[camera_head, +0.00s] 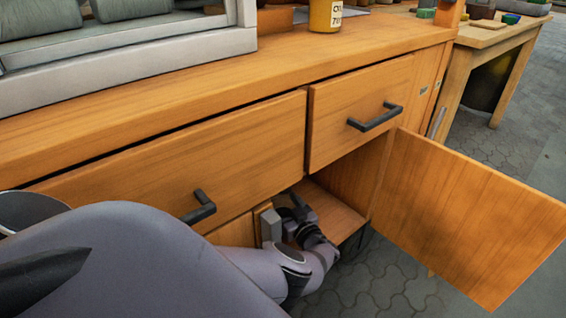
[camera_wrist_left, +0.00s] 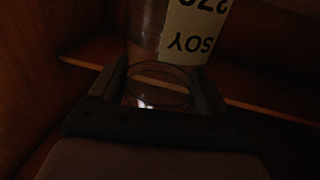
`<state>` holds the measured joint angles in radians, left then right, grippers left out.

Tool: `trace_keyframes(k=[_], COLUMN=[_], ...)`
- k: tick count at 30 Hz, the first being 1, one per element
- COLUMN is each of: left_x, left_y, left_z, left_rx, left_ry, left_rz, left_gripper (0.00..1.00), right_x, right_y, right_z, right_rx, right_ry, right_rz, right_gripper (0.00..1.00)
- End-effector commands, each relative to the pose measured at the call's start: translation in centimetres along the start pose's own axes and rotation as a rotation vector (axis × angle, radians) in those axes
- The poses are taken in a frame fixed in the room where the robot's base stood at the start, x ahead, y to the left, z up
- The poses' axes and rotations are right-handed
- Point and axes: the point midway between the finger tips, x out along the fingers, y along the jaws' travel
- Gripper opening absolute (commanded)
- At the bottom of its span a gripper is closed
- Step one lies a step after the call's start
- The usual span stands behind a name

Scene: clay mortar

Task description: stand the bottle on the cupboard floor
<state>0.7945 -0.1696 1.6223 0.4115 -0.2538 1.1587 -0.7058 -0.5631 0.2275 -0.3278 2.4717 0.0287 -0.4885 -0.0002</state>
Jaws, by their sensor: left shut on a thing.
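My left gripper (camera_head: 297,208) reaches into the open cupboard below the drawers. In the left wrist view the fingers (camera_wrist_left: 163,86) are shut on a clear glass bottle (camera_wrist_left: 147,30). Its pale label (camera_wrist_left: 197,32) reads "SOY" and appears upside down in that view. In the head view my arm and gripper hide the bottle, or it is too dark to make out. The cupboard floor (camera_head: 336,211) shows as a wooden board beside the gripper. I cannot tell whether the bottle touches it. My right gripper is not in view.
The cupboard door (camera_head: 470,215) stands wide open to the right. Two closed drawers with dark handles (camera_head: 375,117) lie above the opening. A yellow labelled container (camera_head: 325,14) stands on the countertop (camera_head: 200,97). The cupboard's inner wall (camera_head: 352,175) is close to the gripper.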

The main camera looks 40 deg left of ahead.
Motion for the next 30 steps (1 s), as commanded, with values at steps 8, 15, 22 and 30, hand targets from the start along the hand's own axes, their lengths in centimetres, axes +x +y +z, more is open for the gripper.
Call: trace_keyframes(k=[8, 15, 22, 30], left_x=[0.1, 0.0, 0.0, 0.0], left_y=[-0.2, -0.5, -0.5, -0.5], left_z=[0.8, 1.4, 1.6, 1.6], left_rx=[-0.002, 0.002, 0.001, 0.0], left_ry=[-0.004, -0.009, -0.013, -0.014], left_rz=[0.0, 0.0, -0.001, -0.003], left_gripper=[0.38, 0.38, 1.0, 1.0], right_x=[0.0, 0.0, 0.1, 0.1], right_y=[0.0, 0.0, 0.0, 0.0], right_z=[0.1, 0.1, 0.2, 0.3], right_rx=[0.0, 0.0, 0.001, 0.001], right_ry=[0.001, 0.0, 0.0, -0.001], right_rz=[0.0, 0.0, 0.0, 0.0], right_gripper=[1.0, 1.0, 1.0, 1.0])
